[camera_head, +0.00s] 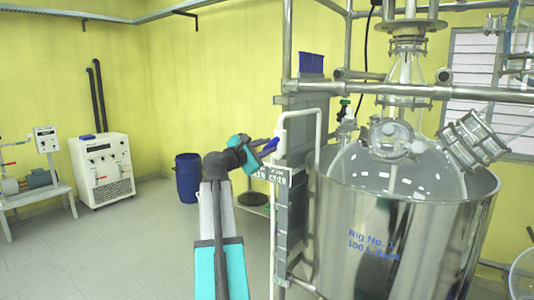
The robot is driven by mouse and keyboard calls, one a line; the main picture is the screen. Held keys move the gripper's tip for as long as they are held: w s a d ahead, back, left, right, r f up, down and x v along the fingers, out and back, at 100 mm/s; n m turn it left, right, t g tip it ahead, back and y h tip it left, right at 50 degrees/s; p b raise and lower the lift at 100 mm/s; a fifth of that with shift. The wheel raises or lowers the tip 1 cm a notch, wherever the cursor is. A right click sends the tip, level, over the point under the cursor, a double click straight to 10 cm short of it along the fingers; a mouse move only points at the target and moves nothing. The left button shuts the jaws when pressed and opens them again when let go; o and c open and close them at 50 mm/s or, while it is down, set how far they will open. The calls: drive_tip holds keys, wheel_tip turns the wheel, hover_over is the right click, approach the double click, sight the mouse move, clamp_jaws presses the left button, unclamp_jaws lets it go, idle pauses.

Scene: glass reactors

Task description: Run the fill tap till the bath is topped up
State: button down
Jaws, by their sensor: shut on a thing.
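The steel bath (350,265) is the large round tub at the right, marked "Rig No. 1". A round glass vessel (425,172) sits inside it. The water level is hidden behind the rim. I cannot tell how far the lever is turned or whether water runs.
A steel frame (287,45) with crossbars stands around the bath. A grey panel (297,200) stands close to my gripper. A blue drum (188,178) and a white machine (102,170) stand further back. The floor at the left is clear.

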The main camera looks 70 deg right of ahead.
drive_tip(key=m+b, duration=0.4)
drive_tip(key=shift+f+b, duration=0.25)
drive_tip(key=shift+b, duration=0.15)
drive_tip(key=m+b, duration=0.4)
drive_tip(key=shift+r+m, duration=0.2)
drive_tip(key=shift+m, duration=0.2)
drive_tip(key=c, duration=1.6)
unclamp_jaws()
drive_tip(key=shift+c, duration=0.2)
drive_tip(key=shift+a, duration=0.15)
drive_tip(key=b+v, duration=0.2)
drive_tip(key=v, duration=1.1)
drive_tip(key=shift+a, duration=0.25)
drive_tip(key=shift+w, duration=0.1)
